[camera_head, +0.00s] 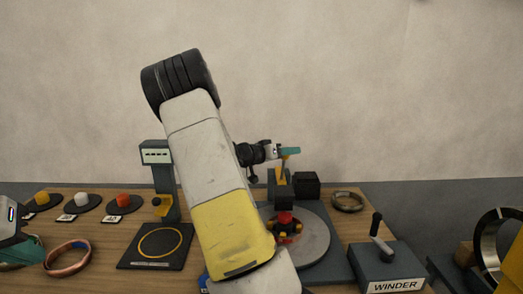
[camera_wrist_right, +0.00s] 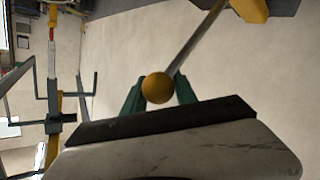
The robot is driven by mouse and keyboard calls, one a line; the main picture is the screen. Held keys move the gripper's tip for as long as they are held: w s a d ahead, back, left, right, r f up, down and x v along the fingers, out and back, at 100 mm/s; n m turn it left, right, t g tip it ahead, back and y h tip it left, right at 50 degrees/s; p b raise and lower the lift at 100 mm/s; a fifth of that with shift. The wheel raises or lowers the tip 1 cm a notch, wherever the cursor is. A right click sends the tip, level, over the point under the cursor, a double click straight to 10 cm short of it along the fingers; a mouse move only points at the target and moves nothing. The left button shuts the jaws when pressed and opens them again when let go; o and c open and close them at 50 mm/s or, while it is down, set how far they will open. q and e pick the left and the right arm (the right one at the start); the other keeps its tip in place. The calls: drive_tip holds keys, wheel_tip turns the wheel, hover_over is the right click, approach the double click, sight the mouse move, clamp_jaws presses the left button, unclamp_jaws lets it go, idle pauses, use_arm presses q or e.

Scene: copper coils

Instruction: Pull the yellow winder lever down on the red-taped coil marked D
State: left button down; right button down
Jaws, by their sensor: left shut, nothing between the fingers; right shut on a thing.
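My right gripper (camera_head: 290,151) is at the top of a yellow lever (camera_head: 284,164) that stands behind a grey round disc (camera_head: 316,238). In the right wrist view, the lever's yellow ball knob (camera_wrist_right: 158,88) sits between the two teal fingers of the right gripper (camera_wrist_right: 160,95), which is shut on it. A metal rod (camera_wrist_right: 197,38) runs from the knob up to the right. My left gripper (camera_head: 22,256) is partly in view at the left edge, shut and empty. I cannot make out a coil marked D or its red tape.
A dark box labelled WINDER (camera_head: 394,286) with a grey lever stands at the right front. A copper coil (camera_head: 67,270) lies at the left. A scale-like stand (camera_head: 164,180) and a black pad (camera_head: 133,256) lie left of my right arm, which hides the table's middle.

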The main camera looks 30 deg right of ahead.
drive_tip(key=shift+s+d+r+g, duration=0.15)
drive_tip(key=shift+s+d+g, duration=0.2)
drive_tip(key=shift+s, duration=0.15)
drive_tip(key=c, duration=1)
unclamp_jaws()
drive_tip(key=shift+s+r, duration=0.1)
drive_tip(key=shift+s, duration=0.1)
drive_tip(key=shift+w, duration=0.15)
drive_tip(key=shift+w+a, duration=0.1)
drive_tip(key=shift+a, duration=0.05)
drive_tip(key=a+r, duration=0.1)
drive_tip(key=a, duration=0.6)
drive_tip(key=shift+s+a, duration=0.25)
drive_tip(key=shift+a, duration=0.1)
